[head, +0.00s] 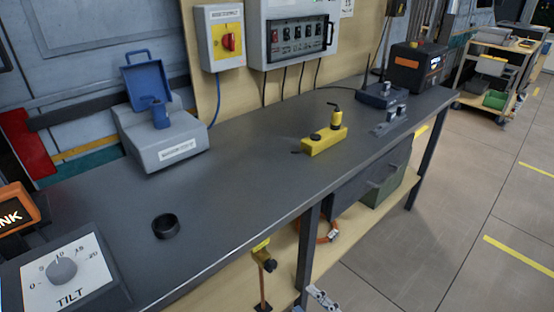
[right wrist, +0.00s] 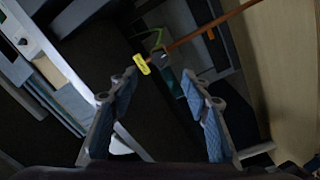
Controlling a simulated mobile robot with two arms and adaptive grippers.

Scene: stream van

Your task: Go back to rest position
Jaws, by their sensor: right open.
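My right gripper (head: 322,299) shows only in part at the bottom edge of the head view, low in front of the workbench (head: 240,190). In the right wrist view, its two blue-padded fingers (right wrist: 157,92) stand wide apart with nothing between them. Behind them, out of their grasp, are an orange rod (right wrist: 205,33) and a yellow tag (right wrist: 141,64). My left gripper is not in view.
On the bench are a grey box with an open blue lid (head: 165,147), a black ring (head: 165,226), a yellow block (head: 324,140) and a TILT dial box (head: 66,275). A yellow-black fitting (head: 264,256) hangs at the front edge.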

